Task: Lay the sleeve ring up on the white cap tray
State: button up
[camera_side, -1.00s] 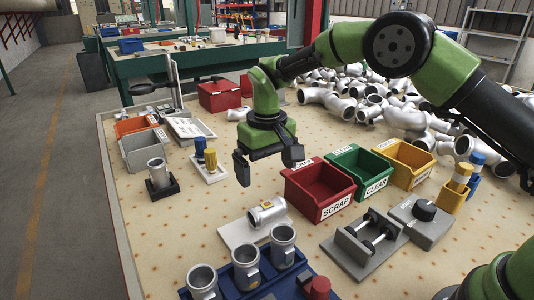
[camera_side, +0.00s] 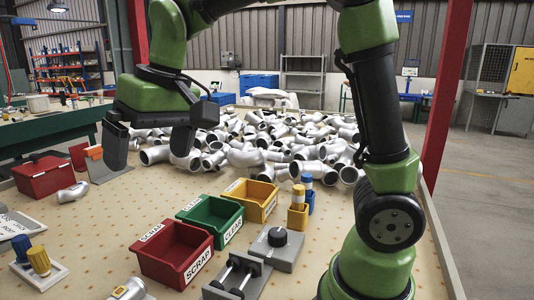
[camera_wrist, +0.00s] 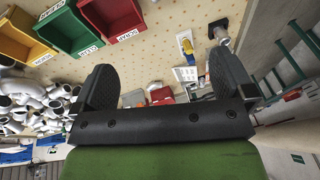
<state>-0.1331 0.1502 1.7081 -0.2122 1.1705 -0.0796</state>
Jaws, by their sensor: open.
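My gripper (camera_side: 150,142) hangs open and empty above the far left part of the table in the side view, fingers apart. It also shows open in the wrist view (camera_wrist: 168,92), with nothing between the fingers. A white tray (camera_side: 12,226) lies at the left edge of the side view, partly cut off; a white tray (camera_wrist: 187,73) also shows small in the wrist view. It may be the cap tray, but its contents are too small to tell. I cannot pick out the sleeve ring in either current view.
Red (camera_side: 172,252), green (camera_side: 212,222) and yellow (camera_side: 250,199) bins stand mid-table. A closed red box (camera_side: 42,177) and a loose casting (camera_side: 72,192) lie left. Piled castings (camera_side: 270,145) fill the back. Bare table (camera_side: 115,215) lies left of the bins.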

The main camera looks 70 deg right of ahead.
jog(key=s+d+m+t, duration=0.2)
jog(key=s+d+t, duration=0.1)
jog(key=s, duration=1.3)
jog(key=shift+s+t+y, duration=0.15)
jog(key=shift+t+y, duration=0.15)
jog(key=shift+t, duration=0.3)
jog(key=shift+r, duration=0.1)
